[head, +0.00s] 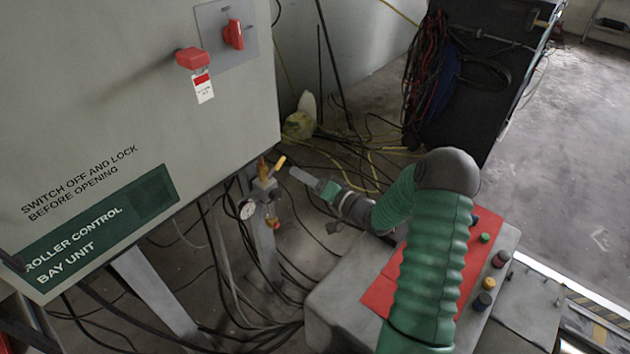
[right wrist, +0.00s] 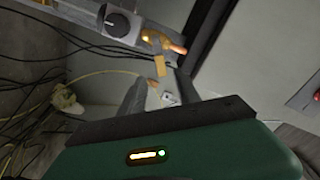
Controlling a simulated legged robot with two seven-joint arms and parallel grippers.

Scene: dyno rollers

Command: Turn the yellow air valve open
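The yellow air valve handle (head: 280,162) sits on top of a grey post beneath the lower right edge of the control cabinet. A brass fitting (head: 263,169) is just left of it. In the right wrist view the valve shows as a yellow and orange piece (right wrist: 160,41) at the top centre. My right gripper (head: 294,172) comes in from the right, its fingertips close to the handle's right side and seemingly apart from it. I cannot tell how far its fingers are spread. They show only partly in the right wrist view (right wrist: 157,88). My left gripper is not in view.
The grey control cabinet (head: 110,90) fills the left side. A pressure gauge (head: 247,209) is on the post below the valve. A grey box with a red top (head: 380,296) and several buttons stands under my right arm. Black cables lie around the post.

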